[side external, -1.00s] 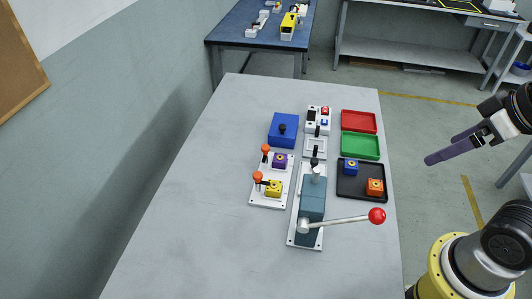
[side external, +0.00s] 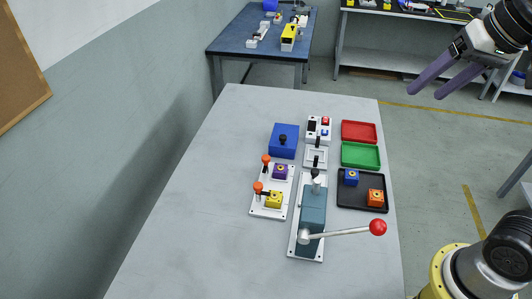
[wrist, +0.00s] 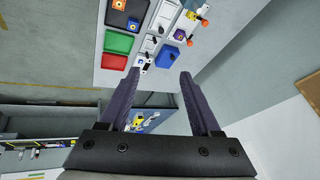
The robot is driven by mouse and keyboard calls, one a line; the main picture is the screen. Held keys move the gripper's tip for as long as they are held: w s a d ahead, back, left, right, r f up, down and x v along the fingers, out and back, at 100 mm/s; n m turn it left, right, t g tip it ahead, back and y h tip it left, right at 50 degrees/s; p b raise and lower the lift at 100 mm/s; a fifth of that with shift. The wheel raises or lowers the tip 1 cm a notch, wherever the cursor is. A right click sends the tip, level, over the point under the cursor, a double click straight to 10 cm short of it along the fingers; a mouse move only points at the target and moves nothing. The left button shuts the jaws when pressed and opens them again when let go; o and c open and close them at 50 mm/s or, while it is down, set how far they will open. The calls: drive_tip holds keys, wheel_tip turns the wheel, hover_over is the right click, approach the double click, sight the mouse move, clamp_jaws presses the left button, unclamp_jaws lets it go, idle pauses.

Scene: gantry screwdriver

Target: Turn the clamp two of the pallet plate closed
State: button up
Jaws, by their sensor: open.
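The white pallet plate (side external: 283,209) lies on the grey table in the side view, with a purple block (side external: 280,171) and a yellow block (side external: 273,200) on it. A far clamp with an orange knob (side external: 266,158) stands beside the purple block. A near clamp with an orange knob (side external: 258,187) has a dark bar reaching toward the yellow block. The frames do not show which is clamp two. The plate is partly cut off at the top of the wrist view. My gripper (side external: 427,93) is open and empty, in the air beyond the table's right edge, well away from the plate.
A teal lever press (side external: 312,210) with a red-balled handle (side external: 377,227) stands right of the plate. A blue box (side external: 284,140), red tray (side external: 359,131), green tray (side external: 361,155) and black tray (side external: 348,199) are nearby. The table's left and front are clear.

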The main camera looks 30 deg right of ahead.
drive_tip(key=w+a+r+m+g, duration=0.1)
drive_tip(key=w+a+r+m, duration=0.15)
drive_tip(key=w, duration=1.15)
drive_tip(key=m+g, duration=0.1)
drive_tip(key=g, duration=0.4)
hover_over(266, 157)
wheel_tip(266, 157, down, 26)
drive_tip(key=r, duration=0.1)
wheel_tip(266, 157, down, 13)
drive_tip(key=shift+f, duration=0.1)
clamp_jaws()
